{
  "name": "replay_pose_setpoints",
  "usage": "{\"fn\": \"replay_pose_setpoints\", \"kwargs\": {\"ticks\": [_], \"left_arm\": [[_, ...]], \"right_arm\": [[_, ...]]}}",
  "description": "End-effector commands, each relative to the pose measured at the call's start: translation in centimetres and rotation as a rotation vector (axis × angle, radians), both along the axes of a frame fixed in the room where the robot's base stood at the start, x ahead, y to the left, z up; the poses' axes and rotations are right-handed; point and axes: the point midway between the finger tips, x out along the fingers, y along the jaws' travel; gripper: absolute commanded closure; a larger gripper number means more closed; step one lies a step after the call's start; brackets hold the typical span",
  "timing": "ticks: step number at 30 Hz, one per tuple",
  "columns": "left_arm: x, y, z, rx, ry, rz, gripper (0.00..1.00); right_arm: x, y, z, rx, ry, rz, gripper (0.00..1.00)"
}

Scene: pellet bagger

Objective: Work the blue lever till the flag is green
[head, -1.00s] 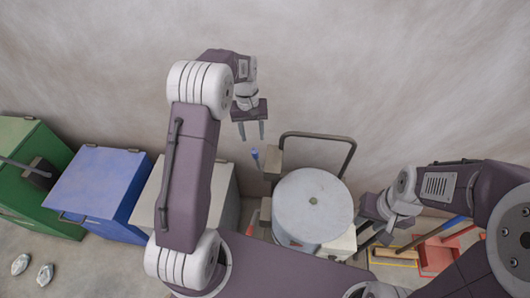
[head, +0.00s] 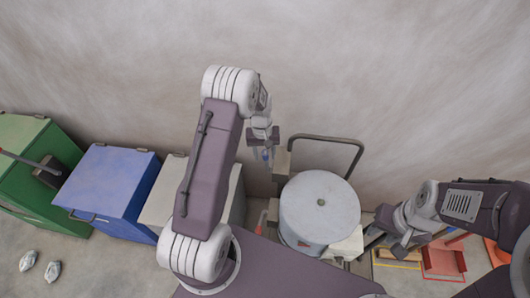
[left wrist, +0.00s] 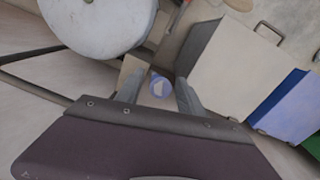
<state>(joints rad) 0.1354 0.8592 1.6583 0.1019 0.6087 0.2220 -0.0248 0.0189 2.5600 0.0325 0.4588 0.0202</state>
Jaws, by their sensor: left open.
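The blue lever's tip (head: 266,154) shows just under my left gripper (head: 267,158) in the head view, beside a grey-beige post left of the round drum. In the left wrist view the round blue lever end (left wrist: 159,87) lies between the two spread fingers of my left gripper (left wrist: 158,88). The gripper is open; I cannot tell whether a finger touches the lever. Most of the lever is hidden behind the gripper. My right gripper (head: 380,243) is low at the right of the drum, its jaws unclear. I see no flag of any colour.
The round grey drum (head: 320,205) stands right of the lever, with a dark bent handle frame (head: 345,141) behind it. Beige (head: 160,200), blue (head: 108,182) and green (head: 32,140) bins line the left. A red tray (head: 443,260) lies at right. The wall is close behind.

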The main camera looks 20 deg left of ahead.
Motion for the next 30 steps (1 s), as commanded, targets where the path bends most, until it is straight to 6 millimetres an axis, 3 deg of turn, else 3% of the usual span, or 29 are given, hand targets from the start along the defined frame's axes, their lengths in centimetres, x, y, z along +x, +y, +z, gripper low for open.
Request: {"fn": "replay_pose_setpoints", "kwargs": {"ticks": [5,10,30], "left_arm": [[0.04,-0.02,-0.04,0.0,-0.001,0.0,0.55],[0.04,-0.02,-0.02,0.0,-0.001,0.0,0.99],[0.05,0.0,0.03,0.0,-0.001,0.0,1.0]], "right_arm": [[-0.01,0.0,-0.04,0.0,0.0,0.0,0.64],[-0.01,0.0,-0.04,0.0,0.0,0.0,0.64],[0.0,0.0,-0.03,0.0,0.0,0.0,0.64]]}}
